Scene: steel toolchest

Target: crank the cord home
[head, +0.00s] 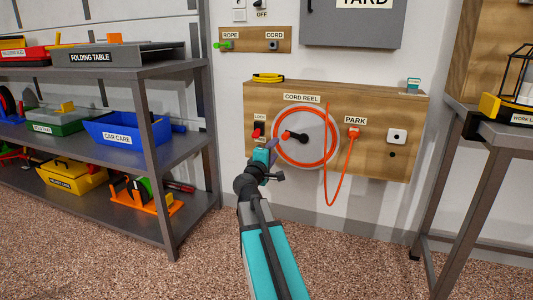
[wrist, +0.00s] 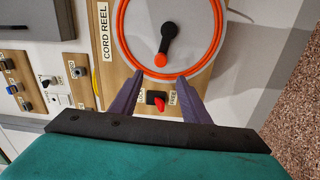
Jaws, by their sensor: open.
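The cord reel (head: 318,152) is a pale disc ringed with orange cord on a wooden board. Its black crank (wrist: 169,38) has a red knob (wrist: 161,60), which points left in the head view (head: 286,136). A lock switch (head: 260,128) beside it has a red lever (wrist: 160,104) that appears to lean toward FREE. The orange cord (head: 328,198) hangs in a loop from the reel to a plug at the PARK socket (head: 353,132). My gripper (head: 276,160) is open and empty; in the wrist view its fingertips (wrist: 160,76) straddle the space near the knob and switch.
A yellow coil (head: 268,77) sits on the board's top edge. Shelves (head: 158,150) with bins stand at left, and a steel bench (head: 490,140) with a lamp stands at right. A grey cabinet (head: 350,28) hangs above. Carpet in front is clear.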

